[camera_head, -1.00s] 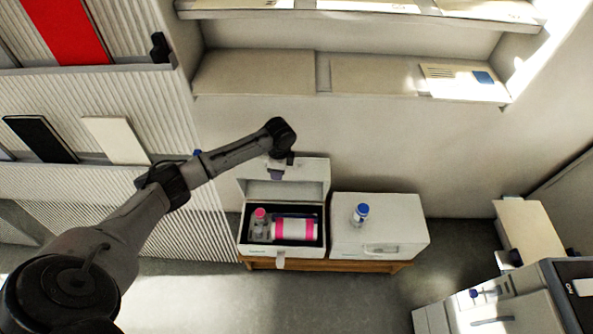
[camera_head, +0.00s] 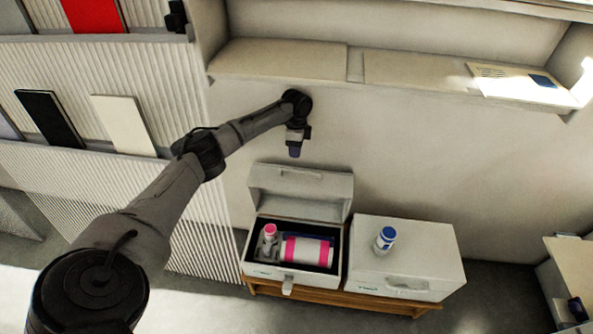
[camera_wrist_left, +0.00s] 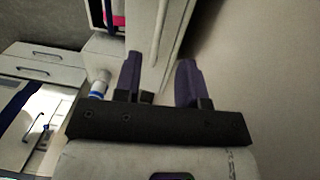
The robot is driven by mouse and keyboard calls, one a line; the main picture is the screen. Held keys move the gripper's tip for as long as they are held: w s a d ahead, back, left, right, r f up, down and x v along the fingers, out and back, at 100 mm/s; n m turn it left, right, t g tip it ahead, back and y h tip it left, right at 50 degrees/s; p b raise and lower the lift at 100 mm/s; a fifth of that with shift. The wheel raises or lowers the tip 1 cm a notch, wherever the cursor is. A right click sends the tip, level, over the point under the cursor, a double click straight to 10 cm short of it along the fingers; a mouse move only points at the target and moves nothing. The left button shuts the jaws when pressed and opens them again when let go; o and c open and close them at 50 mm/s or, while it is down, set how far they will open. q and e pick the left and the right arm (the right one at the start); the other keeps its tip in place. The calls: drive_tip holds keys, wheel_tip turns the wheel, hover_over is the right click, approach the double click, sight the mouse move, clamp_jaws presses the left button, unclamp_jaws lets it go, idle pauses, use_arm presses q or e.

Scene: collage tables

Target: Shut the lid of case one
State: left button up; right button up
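The open white case (camera_head: 292,279) stands on a low wooden stand at the left, and I take it for case one. Its lid (camera_head: 300,190) is raised, leaning toward the wall. Inside lie a pink-capped bottle (camera_head: 268,240) and a white roll with pink bands (camera_head: 307,251). My left gripper (camera_head: 295,152) points down just above the lid's top edge in the head view. In the left wrist view its two dark fingers (camera_wrist_left: 160,82) are apart, with a pale panel, likely the lid (camera_wrist_left: 160,40), beyond them. Contact cannot be told. My right gripper is not in view.
A closed white case (camera_head: 408,262) stands right beside the open one, with a blue-capped bottle (camera_head: 385,240) on top. The wooden stand (camera_head: 345,298) carries both. A wall shelf (camera_head: 415,75) runs above. A ribbed display rack (camera_head: 140,190) is at the left.

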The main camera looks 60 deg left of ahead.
use_arm(q)
drive_tip(key=f+b, duration=0.1)
drive_tip(key=f, duration=0.2)
drive_tip(key=f+b, duration=0.1)
drive_tip(key=f, duration=0.2)
drive_tip(key=f+b, duration=0.1)
drive_tip(key=f, duration=0.2)
drive_tip(key=shift+s+d, duration=0.25)
drive_tip(key=shift+d, duration=0.1)
drive_tip(key=shift+r, duration=0.1)
clamp_jaws()
